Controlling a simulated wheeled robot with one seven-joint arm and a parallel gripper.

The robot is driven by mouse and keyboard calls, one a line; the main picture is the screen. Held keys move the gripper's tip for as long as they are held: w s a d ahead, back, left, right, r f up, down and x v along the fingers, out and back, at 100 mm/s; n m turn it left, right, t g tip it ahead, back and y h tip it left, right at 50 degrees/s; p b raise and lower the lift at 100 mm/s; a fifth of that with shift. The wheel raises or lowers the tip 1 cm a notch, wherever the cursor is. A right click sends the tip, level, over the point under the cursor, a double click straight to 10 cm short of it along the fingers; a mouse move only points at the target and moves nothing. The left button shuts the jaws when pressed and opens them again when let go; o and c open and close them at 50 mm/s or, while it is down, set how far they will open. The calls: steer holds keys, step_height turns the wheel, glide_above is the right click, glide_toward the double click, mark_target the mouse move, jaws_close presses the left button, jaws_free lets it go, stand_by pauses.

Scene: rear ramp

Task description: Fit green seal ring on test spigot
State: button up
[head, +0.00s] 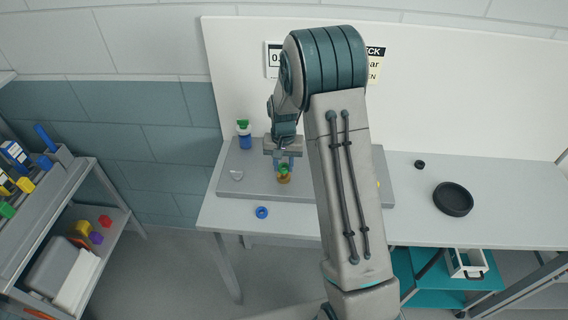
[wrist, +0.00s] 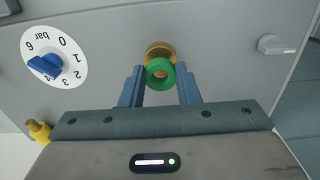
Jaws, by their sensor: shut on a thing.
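My gripper (head: 284,161) points down over the grey test plate, and its blue fingers show in the wrist view (wrist: 160,82). It is shut on the green seal ring (wrist: 160,74), which sits between the fingertips. The brass test spigot (wrist: 158,51) shows just beyond the ring, partly covered by it. In the head view the green ring (head: 284,169) appears at the top of the brass spigot (head: 284,179). I cannot tell whether the ring is around the spigot or only against its end.
A dial with a blue knob (wrist: 45,66), a yellow fitting (wrist: 39,131) and a grey lever (wrist: 275,44) surround the spigot. A blue ring (head: 262,212) lies near the bench's front edge. A black dish (head: 453,199) stands at right. A green-topped blue item (head: 244,135) stands behind.

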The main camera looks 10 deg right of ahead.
steer(key=shift+f+b, duration=0.8)
steer(key=shift+f, duration=0.35)
steer(key=o, duration=1)
steer(key=shift+r, duration=0.2)
steer(key=shift+r, duration=0.3)
step_height(320, 180, up, 3)
steer(key=shift+f+b, duration=0.1)
steer(key=shift+b, duration=0.65)
steer(key=s+d+r+b, duration=0.2)
steer(key=s+d+r, duration=0.4)
steer(key=d, duration=0.4)
steer(key=shift+r+b, duration=0.4)
steer(key=shift+r, duration=0.25)
